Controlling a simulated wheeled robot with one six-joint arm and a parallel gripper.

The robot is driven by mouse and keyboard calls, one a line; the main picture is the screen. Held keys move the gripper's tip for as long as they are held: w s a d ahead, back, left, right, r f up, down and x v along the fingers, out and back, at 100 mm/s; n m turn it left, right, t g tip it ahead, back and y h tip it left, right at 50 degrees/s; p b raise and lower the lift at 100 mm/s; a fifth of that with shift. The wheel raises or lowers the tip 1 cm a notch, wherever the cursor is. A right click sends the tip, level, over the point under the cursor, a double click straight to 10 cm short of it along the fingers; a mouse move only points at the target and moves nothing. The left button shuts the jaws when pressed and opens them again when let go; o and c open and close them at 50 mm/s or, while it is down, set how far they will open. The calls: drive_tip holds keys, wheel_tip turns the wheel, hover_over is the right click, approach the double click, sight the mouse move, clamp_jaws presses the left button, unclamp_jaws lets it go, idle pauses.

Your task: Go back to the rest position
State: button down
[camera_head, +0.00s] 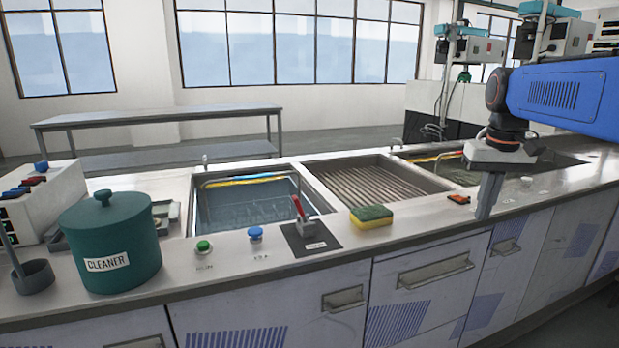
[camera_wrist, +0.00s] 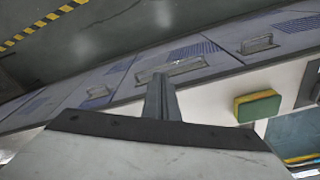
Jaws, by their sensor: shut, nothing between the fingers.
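My gripper (camera_head: 484,212) hangs at the right in the head view, pointing down over the front edge of the counter, its fingers together and empty. In the wrist view the shut fingers (camera_wrist: 160,80) point toward the cabinet fronts below. The blue arm link above it is mine. The yellow and green sponge (camera_head: 371,217) lies on the counter to the left of the gripper; it also shows in the wrist view (camera_wrist: 258,107), apart from the fingers.
The counter (camera_head: 330,250) holds a left water tank (camera_head: 250,200), a ribbed drain area (camera_head: 375,182), a red-handled switch (camera_head: 303,230), a green button (camera_head: 203,246), a blue button (camera_head: 255,234) and a teal CLEANER pot (camera_head: 108,240). An empty table (camera_head: 160,115) stands behind.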

drive_tip(key=s+a+f+t, duration=0.1)
drive_tip(key=s+a+f, duration=0.2)
drive_tip(key=s+f, duration=0.3)
drive_tip(key=s+a+f+n+t, duration=0.1)
drive_tip(key=s+a+f, duration=0.2)
drive_tip(key=s+f, duration=0.3)
drive_tip(key=s+a+f+t, duration=0.1)
drive_tip(key=s+a+f, duration=0.2)
drive_tip(key=s+f, duration=0.3)
drive_tip(key=s, duration=0.4)
drive_tip(key=shift+s+a+f+t, duration=0.15)
drive_tip(key=shift+a+f+t, duration=0.15)
drive_tip(key=shift+a+f, duration=0.05)
